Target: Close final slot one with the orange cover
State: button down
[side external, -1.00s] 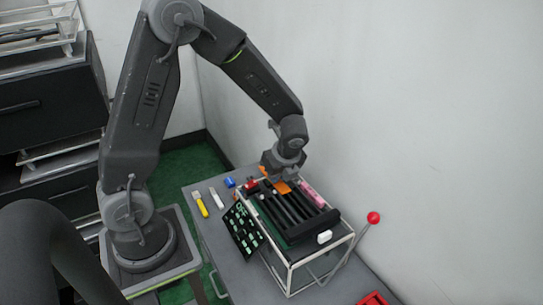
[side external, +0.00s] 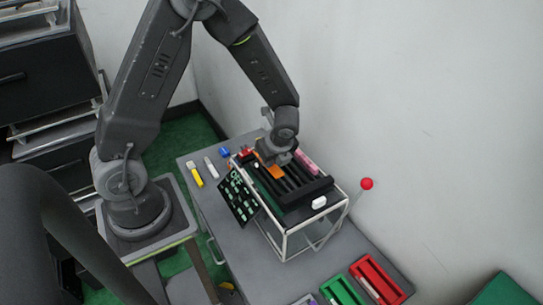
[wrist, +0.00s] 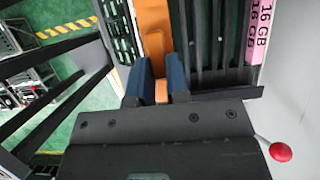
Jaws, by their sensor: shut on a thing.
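My gripper (side external: 274,157) is over the back part of a black slotted unit in a white frame (side external: 284,250). It is shut on the orange cover (side external: 276,172), which hangs over the dark slots (side external: 290,183). In the wrist view the blue fingertips of my gripper (wrist: 158,80) stand on both sides of the orange cover (wrist: 153,42). The cover lies lengthwise along the slots (wrist: 212,50), beside a green board with black slotted parts (wrist: 119,30). I cannot tell which slot is final slot one, or whether the cover touches it.
A pink 16 GB module (side external: 307,162) lies along the unit's right side. A red-knobbed lever (side external: 366,184) stands at right. A dark card panel (side external: 238,197) leans at left. Green (side external: 342,292) and red (side external: 378,278) trays sit in front. Yellow (side external: 196,175) and white tools lie left.

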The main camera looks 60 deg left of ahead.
jog(key=shift+f, duration=2.65)
jog(key=shift+f, duration=1.1)
jog(key=c, duration=1)
grip_release()
jog(key=shift+c, duration=0.2)
jog(key=v, duration=1.4)
notch_tip(320, 180, up, 13)
jog(key=n+t+h, duration=0.2)
jog(key=n, duration=0.8)
send_over(273, 168)
jog(key=s+d, duration=0.6)
jog(key=s+d+r+n+t+h, duration=0.2)
jog(key=s+r+n+t, duration=0.1)
jog(key=s+r+n, duration=0.3)
jog(key=shift+s+d+r+n, duration=0.15)
jog(key=shift+s+r+n, duration=0.05)
jog(key=shift+s+n, duration=0.85)
